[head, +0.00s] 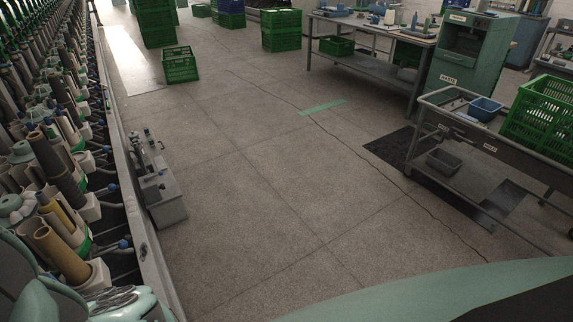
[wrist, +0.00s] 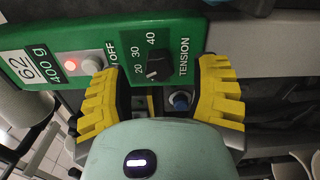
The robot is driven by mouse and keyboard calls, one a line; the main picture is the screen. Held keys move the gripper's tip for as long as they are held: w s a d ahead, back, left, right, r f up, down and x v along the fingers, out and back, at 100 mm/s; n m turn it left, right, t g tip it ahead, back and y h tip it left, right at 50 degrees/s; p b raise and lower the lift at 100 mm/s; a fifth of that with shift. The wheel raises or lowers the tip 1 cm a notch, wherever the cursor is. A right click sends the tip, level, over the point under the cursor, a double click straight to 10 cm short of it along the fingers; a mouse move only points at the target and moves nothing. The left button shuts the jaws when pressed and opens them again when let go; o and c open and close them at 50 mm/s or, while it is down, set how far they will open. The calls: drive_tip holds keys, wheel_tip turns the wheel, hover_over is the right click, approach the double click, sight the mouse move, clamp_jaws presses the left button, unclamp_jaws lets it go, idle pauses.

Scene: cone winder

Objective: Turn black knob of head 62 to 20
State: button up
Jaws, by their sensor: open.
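The black knob (wrist: 158,66) sits on a green panel (wrist: 195,35) in the wrist view. The panel carries a label (wrist: 32,65) reading 62 and 400 g. The numbers 20, 30 and 40 run around the knob's left and upper side, with TENSION printed to its right. A small white mark shows at the knob's lower left, on the side of the 20; its exact reading is hard to tell. My gripper (wrist: 160,82) is open, its yellow fingers spread to the left and right of the knob. I see no finger touching the knob.
A blue-tipped part (wrist: 181,100) is just below the panel. In the head view, the winder row runs along the left; a grey floor unit (head: 163,200) stands beside it. The floor's middle is clear.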

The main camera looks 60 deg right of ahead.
drive_tip(key=v, duration=1)
drive_tip(key=shift+d, duration=0.2)
